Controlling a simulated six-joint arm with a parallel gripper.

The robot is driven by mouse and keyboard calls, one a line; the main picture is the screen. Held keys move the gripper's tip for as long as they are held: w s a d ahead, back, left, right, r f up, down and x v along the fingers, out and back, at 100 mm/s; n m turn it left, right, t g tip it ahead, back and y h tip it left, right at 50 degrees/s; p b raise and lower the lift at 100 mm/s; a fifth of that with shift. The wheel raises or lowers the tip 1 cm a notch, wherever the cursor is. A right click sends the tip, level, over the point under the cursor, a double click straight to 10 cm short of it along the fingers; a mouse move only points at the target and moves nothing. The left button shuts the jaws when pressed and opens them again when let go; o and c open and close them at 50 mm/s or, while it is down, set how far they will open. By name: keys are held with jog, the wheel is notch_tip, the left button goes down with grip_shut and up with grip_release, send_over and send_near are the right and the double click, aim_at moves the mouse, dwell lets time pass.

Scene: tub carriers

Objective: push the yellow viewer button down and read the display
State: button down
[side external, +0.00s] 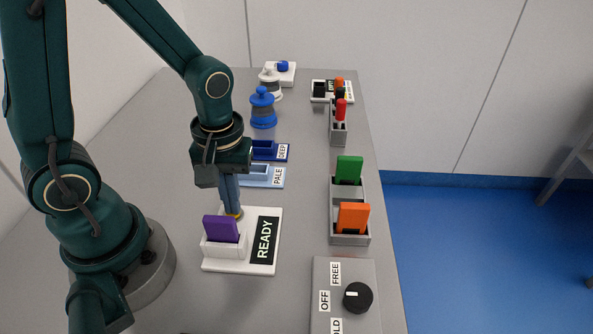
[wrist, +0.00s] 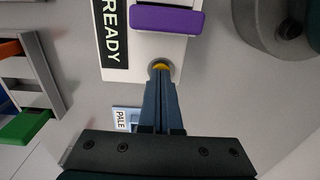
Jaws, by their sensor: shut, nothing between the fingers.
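The white viewer (side external: 256,264) stands on the grey table in front of my arm, with a purple card (side external: 221,229) upright in its slot. Its black display (side external: 264,240) reads "READY"; the same word shows on the display in the wrist view (wrist: 114,36). The yellow button (wrist: 161,66) sits in a round collar at the far end of the viewer. My gripper (side external: 232,209) is shut and empty, pointing down with its fingertips at the button. The fingers hide part of the button, and I cannot tell whether it is pressed down.
Green (side external: 349,170) and orange (side external: 353,217) cards stand in a grey rack to the right. A dial box (side external: 330,270) is at the front right. Trays labelled PALE (side external: 262,182) and DEEP (side external: 283,152), and a blue bottle (side external: 263,110), stand behind my gripper.

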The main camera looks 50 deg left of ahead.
jog(key=shift+s+f, duration=0.1)
jog(key=shift+f, duration=0.9)
jog(key=shift+r, duration=0.1)
notch_tip(320, 180, up, 9)
dwell(0.3)
jog(key=shift+d, duration=0.1)
jog(key=shift+w+r, duration=0.1)
jog(key=shift+w, duration=0.1)
dwell(0.3)
